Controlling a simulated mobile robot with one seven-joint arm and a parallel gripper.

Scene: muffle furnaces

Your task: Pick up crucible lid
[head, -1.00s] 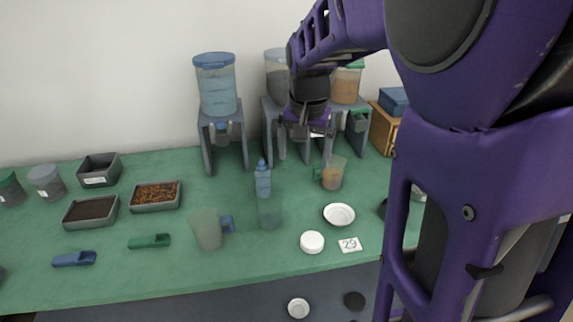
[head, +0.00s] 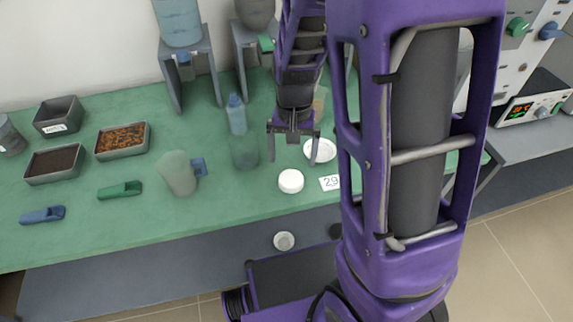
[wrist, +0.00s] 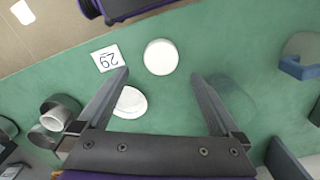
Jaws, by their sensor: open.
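A round white disc (head: 291,181), which looks like the crucible lid, lies on the green bench top near its front edge, left of a card marked 29 (head: 329,183). In the wrist view the disc (wrist: 160,57) shows just beyond and between the fingertips. My gripper (head: 292,158) is open and empty, pointing down above the bench. In the wrist view my gripper (wrist: 159,74) has its two fingers wide apart. A shallow white dish (head: 321,149) sits behind the disc, partly hidden by my arm; in the wrist view one finger is close to its outline.
A clear beaker (head: 244,152) and a blue-capped bottle (head: 236,115) stand left of and behind my gripper. A jug (head: 178,173) with a blue handle is farther left. Scoops and trays fill the left side. Another small white round item (head: 284,241) shows below the bench edge.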

